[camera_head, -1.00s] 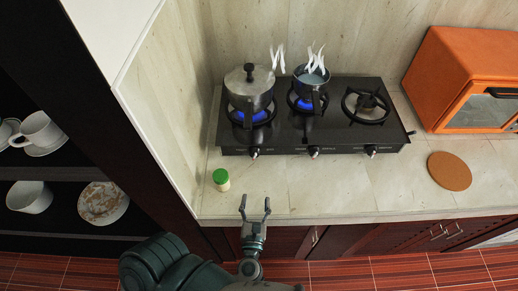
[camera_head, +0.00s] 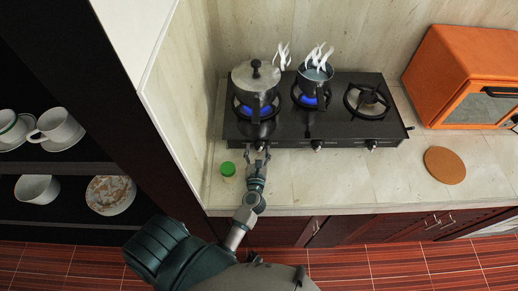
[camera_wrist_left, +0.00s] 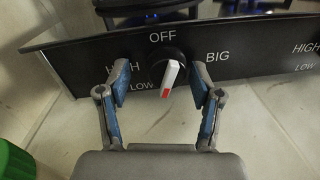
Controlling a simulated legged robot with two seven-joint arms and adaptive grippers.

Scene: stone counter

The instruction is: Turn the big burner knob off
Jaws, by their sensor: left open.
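The left burner knob (camera_wrist_left: 172,72) is a dark round knob with a white bar and a red mark on the bar's lower end. OFF is printed above it, BIG to its right, HIGH and LOW to its left. My left gripper (camera_wrist_left: 163,84) is open, with one blue-padded finger on each side of the knob and gaps between. In the head view my left gripper (camera_head: 257,154) is at the front of the black stove (camera_head: 290,131), and largely hides this knob. A blue flame burns under the lidded pot (camera_head: 255,78) on the left. My right gripper is out of view.
A steaming saucepan (camera_head: 315,73) stands over a lit middle burner; the right burner (camera_head: 367,98) is unlit. A green-capped jar (camera_head: 228,170) stands close left of my gripper. An orange oven (camera_head: 462,75) and round cork mat (camera_head: 444,165) are at the right.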

